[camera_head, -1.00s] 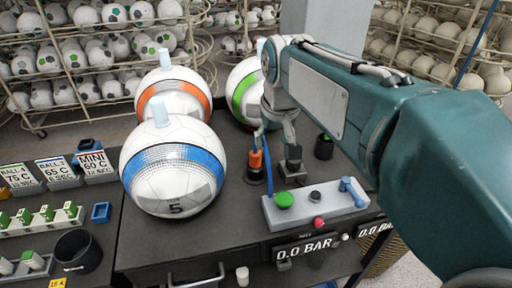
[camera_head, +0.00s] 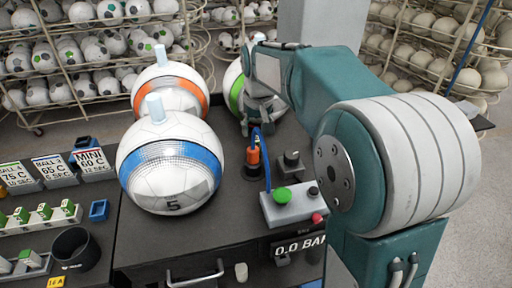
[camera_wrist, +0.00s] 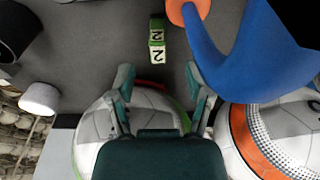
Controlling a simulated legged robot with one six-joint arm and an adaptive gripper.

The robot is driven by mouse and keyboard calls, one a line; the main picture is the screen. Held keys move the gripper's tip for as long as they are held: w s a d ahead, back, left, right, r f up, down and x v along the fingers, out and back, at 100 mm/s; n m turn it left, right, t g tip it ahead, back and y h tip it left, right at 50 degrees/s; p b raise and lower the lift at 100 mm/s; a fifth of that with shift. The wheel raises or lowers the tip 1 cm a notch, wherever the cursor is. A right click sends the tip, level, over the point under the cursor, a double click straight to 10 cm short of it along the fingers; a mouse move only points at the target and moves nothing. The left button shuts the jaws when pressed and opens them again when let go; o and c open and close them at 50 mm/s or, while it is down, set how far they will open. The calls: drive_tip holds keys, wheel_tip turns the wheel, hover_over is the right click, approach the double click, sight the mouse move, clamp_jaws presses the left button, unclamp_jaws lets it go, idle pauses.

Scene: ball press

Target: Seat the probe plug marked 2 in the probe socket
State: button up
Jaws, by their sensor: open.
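A small green and white plug marked 2 (camera_wrist: 157,42) shows in the wrist view, ahead of my gripper (camera_wrist: 158,80). My gripper's fingers are spread apart with nothing between them, and the plug lies beyond their tips. In the head view my gripper (camera_head: 262,112) is by the green-striped ball, behind the orange-topped connector (camera_head: 254,156). The plug marked 2 cannot be made out there. A dark round fitting on a square base (camera_head: 292,160) stands right of the connector. I cannot tell which fitting is the probe socket, or whether the plug sits in something.
A blue cable (camera_wrist: 232,62) curves close on the right in the wrist view. Balls with blue (camera_head: 172,165), orange (camera_head: 201,92) and green (camera_head: 235,85) stripes crowd the bench. A grey button box (camera_head: 288,207) stands in front. Several green-and-white plugs (camera_head: 45,212) stand at left.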

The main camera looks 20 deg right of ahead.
sight(256, 139)
drive_tip(key=f, duration=0.2)
drive_tip(key=w+f, duration=0.1)
drive_tip(key=f, duration=0.2)
drive_tip(key=shift+w+f, duration=0.1)
drive_tip(key=shift+f, duration=0.05)
clamp_jaws()
